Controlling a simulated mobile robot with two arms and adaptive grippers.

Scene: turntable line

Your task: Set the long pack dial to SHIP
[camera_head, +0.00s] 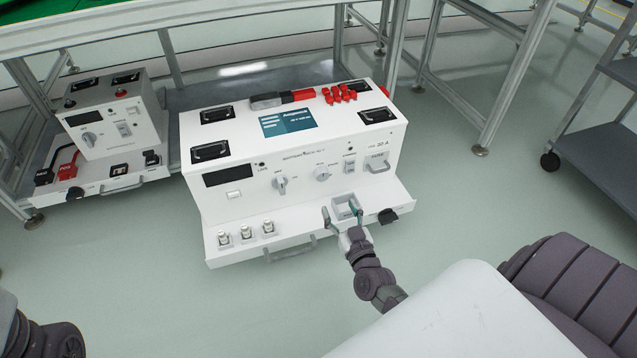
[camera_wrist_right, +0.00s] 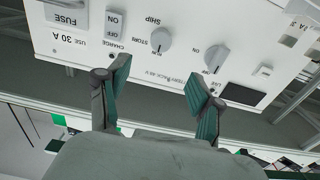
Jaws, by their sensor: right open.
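My right gripper (camera_head: 341,210) is open and empty, in front of the pack's lower ledge and below the dial. Its two green-padded fingers (camera_wrist_right: 158,78) are apart and do not touch the dial. My left gripper is not seen.
A second, grey knob (camera_head: 280,184) sits left of the dial, a switch (camera_head: 349,165) and a fuse holder (camera_head: 376,163) right of it. The ledge carries several metal posts (camera_head: 246,233) and a black knob (camera_head: 388,215). A shorter pack (camera_head: 115,115) stands at left.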

